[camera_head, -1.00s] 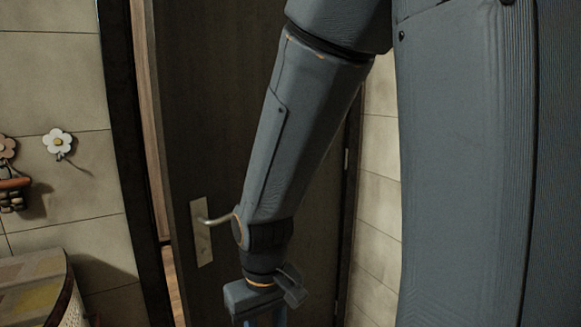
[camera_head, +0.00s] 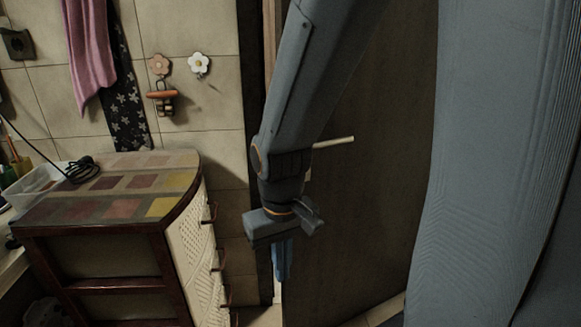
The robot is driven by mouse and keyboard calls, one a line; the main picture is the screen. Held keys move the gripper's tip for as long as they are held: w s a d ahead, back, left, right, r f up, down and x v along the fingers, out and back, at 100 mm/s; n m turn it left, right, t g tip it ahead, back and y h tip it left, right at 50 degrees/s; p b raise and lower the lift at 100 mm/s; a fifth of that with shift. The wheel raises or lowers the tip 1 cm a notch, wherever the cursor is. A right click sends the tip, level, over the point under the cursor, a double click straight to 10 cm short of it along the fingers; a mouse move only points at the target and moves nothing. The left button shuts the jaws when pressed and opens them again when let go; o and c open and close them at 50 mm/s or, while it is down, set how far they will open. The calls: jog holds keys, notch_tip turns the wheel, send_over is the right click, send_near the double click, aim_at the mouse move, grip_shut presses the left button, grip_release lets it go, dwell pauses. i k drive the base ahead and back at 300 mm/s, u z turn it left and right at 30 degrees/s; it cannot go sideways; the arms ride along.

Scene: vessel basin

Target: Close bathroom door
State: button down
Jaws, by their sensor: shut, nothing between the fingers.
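The dark bathroom door (camera_head: 362,225) stands behind my arm, with a narrow gap beside the frame (camera_head: 253,80) at its left edge. Its pale lever handle (camera_head: 335,142) sticks out to the right of my forearm; the handle's plate is mostly hidden by my arm. My gripper (camera_head: 282,262) points down in front of the door's left edge, below the handle. Its blue fingers are shut and empty. I cannot tell whether they touch the door.
A cabinet with a patterned top (camera_head: 125,185) and drawer handles stands close at the left. A pink towel (camera_head: 88,45) and flower hooks (camera_head: 199,64) are on the tiled wall. A little floor (camera_head: 375,314) shows below the door.

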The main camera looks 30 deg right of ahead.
aim_at(368, 176)
jog(key=u, duration=0.55)
jog(key=k, duration=1)
jog(key=z, duration=1.2)
jog(key=i, duration=0.5)
